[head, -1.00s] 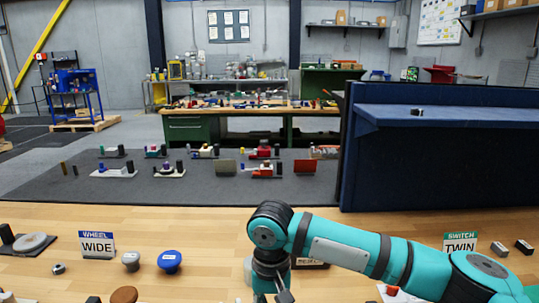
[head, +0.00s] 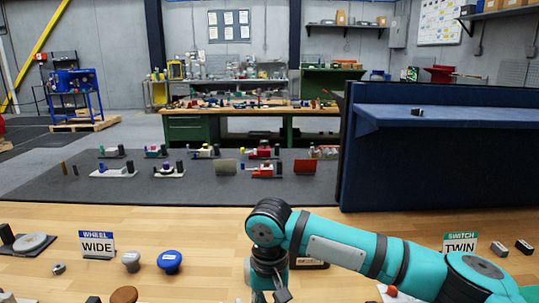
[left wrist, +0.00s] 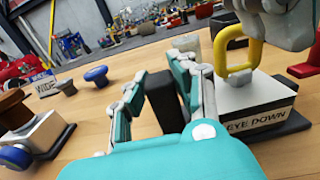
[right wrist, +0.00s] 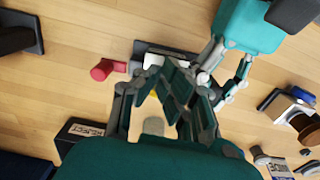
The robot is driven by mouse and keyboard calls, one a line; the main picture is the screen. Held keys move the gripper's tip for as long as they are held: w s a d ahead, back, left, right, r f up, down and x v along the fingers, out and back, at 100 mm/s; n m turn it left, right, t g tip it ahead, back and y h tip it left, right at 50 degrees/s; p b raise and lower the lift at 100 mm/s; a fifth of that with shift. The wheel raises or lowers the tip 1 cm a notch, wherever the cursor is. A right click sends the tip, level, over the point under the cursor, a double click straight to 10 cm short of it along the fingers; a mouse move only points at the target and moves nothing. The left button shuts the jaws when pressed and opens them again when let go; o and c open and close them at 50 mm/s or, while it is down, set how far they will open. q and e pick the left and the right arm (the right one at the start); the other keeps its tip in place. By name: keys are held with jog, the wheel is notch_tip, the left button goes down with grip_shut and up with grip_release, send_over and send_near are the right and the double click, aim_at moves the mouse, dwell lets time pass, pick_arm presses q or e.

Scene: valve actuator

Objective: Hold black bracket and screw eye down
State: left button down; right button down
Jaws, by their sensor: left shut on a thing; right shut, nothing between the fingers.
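The black bracket (left wrist: 166,100) stands upright in the left wrist view. My left gripper (left wrist: 160,88) is shut on it, with fingers on both sides. Right of it is a white block labelled "EYE DOWN" (left wrist: 258,100) on a dark base, with a yellow eye (left wrist: 238,50) upright above it. Grey finger parts of my right gripper show at the top right, close to the eye. In the head view my right arm blocks the station.
A red knob (right wrist: 103,69) sticks out beside the station. A "REJECT" box (right wrist: 80,140) and a pale round post (right wrist: 153,126) are nearby. A "WIDE" sign (head: 97,245), a grey knob (head: 131,261) and a blue knob (head: 169,262) stand on the wooden table's left side.

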jog(key=shift+a, duration=0.2)
dwell(0.3)
jog(key=shift+a, duration=0.65)
jog(key=shift+w+a, duration=0.15)
jog(key=shift+a, duration=0.2)
jog(key=shift+a, duration=0.1)
jog(key=shift+s+a, duration=0.15)
jog(key=shift+s, duration=0.2)
notch_tip(320, 180, up, 6)
dwell(0.6)
